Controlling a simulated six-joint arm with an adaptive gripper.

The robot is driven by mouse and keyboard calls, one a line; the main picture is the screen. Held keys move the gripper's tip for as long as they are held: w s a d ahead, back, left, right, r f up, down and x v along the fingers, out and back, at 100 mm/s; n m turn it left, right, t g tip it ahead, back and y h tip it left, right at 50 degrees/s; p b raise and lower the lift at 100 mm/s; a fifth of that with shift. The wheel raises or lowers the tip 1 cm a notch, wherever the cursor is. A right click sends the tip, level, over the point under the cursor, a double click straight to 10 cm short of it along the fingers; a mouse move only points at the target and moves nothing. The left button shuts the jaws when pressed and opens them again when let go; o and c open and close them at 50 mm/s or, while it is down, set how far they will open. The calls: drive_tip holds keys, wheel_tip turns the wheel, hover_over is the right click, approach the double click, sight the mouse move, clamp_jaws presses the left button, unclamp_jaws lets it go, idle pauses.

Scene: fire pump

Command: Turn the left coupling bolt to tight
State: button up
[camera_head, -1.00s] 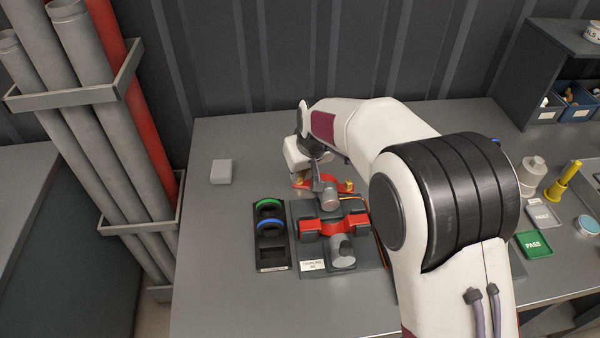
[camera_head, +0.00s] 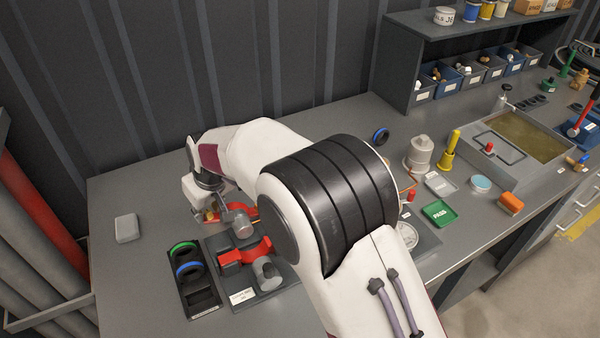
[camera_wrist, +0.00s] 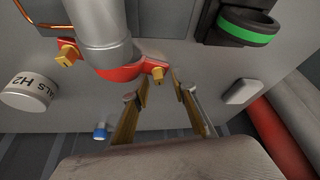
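The pump fitting's grey pipe (camera_wrist: 103,35) ends in a red flange (camera_wrist: 120,72) with a brass bolt on each side in the wrist view. The bolt on the green ring's side, the left coupling bolt (camera_wrist: 158,74), is just ahead of my gripper (camera_wrist: 161,88). The other bolt (camera_wrist: 67,56) is farther left in that view. My fingers are apart, with open space between them; contact with the bolt cannot be told. In the head view, my gripper (camera_head: 206,207) is low behind the pump's red clamp (camera_head: 247,253), and my arm hides part of the fitting.
A dark holder (camera_head: 200,303) with a green ring (camera_head: 183,249) and a blue ring (camera_head: 188,269) stands left of the pump. A pale block (camera_head: 127,228) lies farther left. A white can (camera_wrist: 28,92) shows in the wrist view. The bench's left front is clear.

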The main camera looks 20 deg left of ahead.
drive_tip(key=shift+w+n+g+y, duration=0.1)
drive_tip(key=shift+n+g+y, duration=0.4)
drive_tip(key=shift+n, duration=1.3)
drive_tip(key=shift+w+n+g, duration=0.1)
drive_tip(key=shift+n+g, duration=0.6)
drive_tip(key=shift+n, duration=0.7)
drive_tip(key=shift+d+r, duration=0.1)
drive_tip(key=shift+r, duration=0.25)
drive_tip(key=shift+w+d+r+m+t+h, duration=0.2)
drive_tip(key=shift+d+r+m, duration=0.45)
drive_tip(key=shift+d+r, duration=0.95)
drive_tip(key=shift+w+d+r+m+t+h, duration=0.2)
drive_tip(key=shift+d+r+m, duration=0.5)
drive_tip(key=shift+d+r, duration=0.85)
drive_tip(key=shift+w+d+r+m+t+h, duration=0.15)
drive_tip(key=shift+d+r+m, duration=0.5)
drive_tip(key=shift+d+r, duration=0.95)
drive_tip(key=d+r+m+t+h, duration=0.1)
drive_tip(key=d+r+m, duration=0.3)
drive_tip(key=d, duration=0.3)
drive_tip(key=d+r+m+t+h, duration=0.1)
drive_tip(key=d+r+m+t, duration=0.1)
drive_tip(key=d+m, duration=0.4)
drive_tip(key=shift+s+d+r, duration=0.3)
drive_tip(key=shift+d+r, duration=0.45)
drive_tip(key=shift+r, duration=0.1)
